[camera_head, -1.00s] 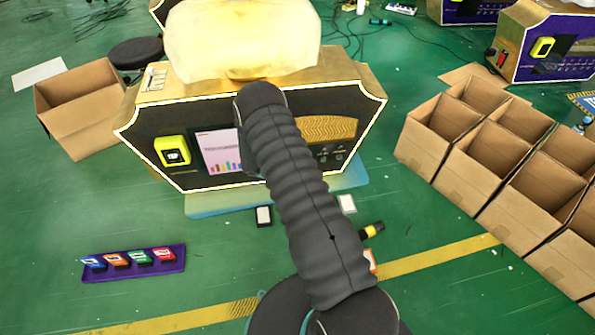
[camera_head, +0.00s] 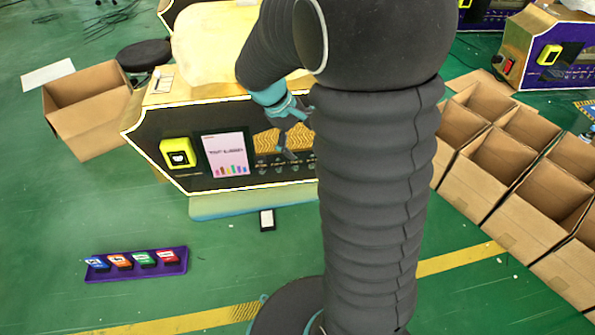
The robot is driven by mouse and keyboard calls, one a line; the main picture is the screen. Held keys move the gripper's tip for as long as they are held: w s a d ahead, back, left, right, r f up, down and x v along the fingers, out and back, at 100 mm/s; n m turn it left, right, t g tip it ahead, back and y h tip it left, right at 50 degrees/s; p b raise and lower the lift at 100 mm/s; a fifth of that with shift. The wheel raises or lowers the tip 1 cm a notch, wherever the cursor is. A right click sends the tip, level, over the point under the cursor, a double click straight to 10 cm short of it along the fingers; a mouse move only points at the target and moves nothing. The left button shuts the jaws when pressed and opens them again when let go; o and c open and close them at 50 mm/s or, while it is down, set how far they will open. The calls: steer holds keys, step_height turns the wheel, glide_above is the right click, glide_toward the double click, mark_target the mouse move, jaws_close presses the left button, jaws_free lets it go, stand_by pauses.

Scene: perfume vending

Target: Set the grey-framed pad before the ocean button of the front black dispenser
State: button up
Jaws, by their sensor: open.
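The front black dispenser (camera_head: 222,183) has a pale-edged dark face, a screen, a yellow box and a row of small buttons (camera_head: 270,167). Their labels are too small to read, so I cannot tell which is ocean. My gripper (camera_head: 288,154) hangs open, small in view, in front of the right half of that face, near the buttons. I cannot make out anything between its fingers. The grey-framed pad is not visible now; my arm covers the floor where a light-framed pad showed earlier. A dark-framed white pad (camera_head: 267,220) lies on the floor before the dispenser.
A purple tray (camera_head: 136,274) with several coloured cards lies at lower left. An open carton (camera_head: 92,134) stands left of the dispenser. Several open cartons (camera_head: 512,205) line the right. Green floor is free between tray and dispenser. A blue base (camera_head: 225,208) juts out under the dispenser.

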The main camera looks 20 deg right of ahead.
steer(key=s+a+r+m+t+y, duration=0.2)
steer(key=s+a+r, duration=0.3)
steer(key=s, duration=0.4)
steer(key=s+a+r+m+t+y, duration=0.2)
steer(key=s+r, duration=0.4)
steer(key=s, duration=0.3)
steer(key=a+t+y, duration=0.1)
steer(key=a+t, duration=0.1)
steer(key=shift+s+a+r+t, duration=0.2)
steer(key=shift+a+t, duration=0.1)
steer(key=shift+a, duration=0.1)
steer(key=shift+a, duration=0.1)
